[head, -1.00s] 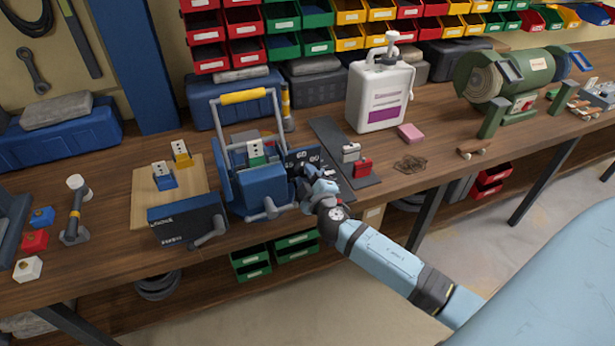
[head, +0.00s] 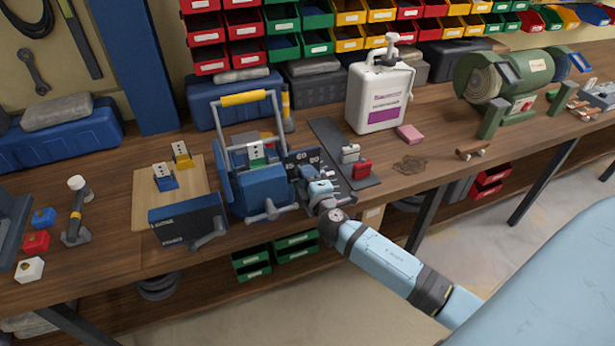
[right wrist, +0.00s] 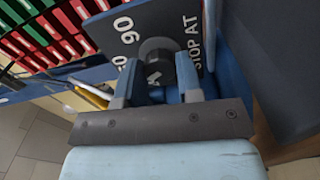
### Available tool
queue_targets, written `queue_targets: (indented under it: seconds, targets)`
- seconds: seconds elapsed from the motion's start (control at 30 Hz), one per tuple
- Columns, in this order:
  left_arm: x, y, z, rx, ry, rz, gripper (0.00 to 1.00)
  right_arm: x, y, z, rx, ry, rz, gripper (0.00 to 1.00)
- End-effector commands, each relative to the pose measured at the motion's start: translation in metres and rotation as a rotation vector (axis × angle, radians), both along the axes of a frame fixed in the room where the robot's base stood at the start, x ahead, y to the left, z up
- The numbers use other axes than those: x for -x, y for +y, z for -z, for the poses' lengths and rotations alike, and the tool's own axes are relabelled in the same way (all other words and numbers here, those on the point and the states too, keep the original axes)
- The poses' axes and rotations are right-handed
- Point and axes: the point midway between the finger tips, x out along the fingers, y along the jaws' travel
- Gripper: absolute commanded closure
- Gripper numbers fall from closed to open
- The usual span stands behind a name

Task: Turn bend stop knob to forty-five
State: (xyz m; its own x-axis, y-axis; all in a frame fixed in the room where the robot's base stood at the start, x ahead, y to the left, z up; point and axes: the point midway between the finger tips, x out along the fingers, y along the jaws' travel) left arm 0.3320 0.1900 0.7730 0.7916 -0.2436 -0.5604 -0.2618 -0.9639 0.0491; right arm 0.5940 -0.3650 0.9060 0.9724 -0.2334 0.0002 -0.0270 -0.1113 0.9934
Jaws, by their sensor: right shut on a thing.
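The bending machine (head: 262,188) is blue with a yellow-gripped handle, and stands on the bench. On its right side is a dark dial panel (head: 297,157) with white numbers. My right gripper (right wrist: 160,82) is shut on the knob, with one finger on each side. A white mark shows on the knob; its exact pointing is hard to tell. In the head view my right gripper (head: 308,178) hides the knob.
A dark strip (head: 330,138) with a red and a grey block lies right of the machine. A dark blue box with a crank (head: 186,222) stands to the left. A white jug (head: 380,97) and a bench grinder (head: 505,75) stand farther right.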

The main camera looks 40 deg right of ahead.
Motion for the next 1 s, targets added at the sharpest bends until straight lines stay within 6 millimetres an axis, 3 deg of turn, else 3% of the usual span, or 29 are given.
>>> queue_targets:
  seconds: [0.5,1.0]
  targets:
    - [0.0011,0.0019,-0.0101,-0.011,-0.008,0.006,0.46,0.0002,0.0001,-0.0012,0.383,0.093,0.000,0.90]
    - [0.0019,0.0023,-0.0115,-0.014,-0.014,0.008,0.46,0.0002,0.0004,0.0001,0.490,0.120,0.000,0.90]
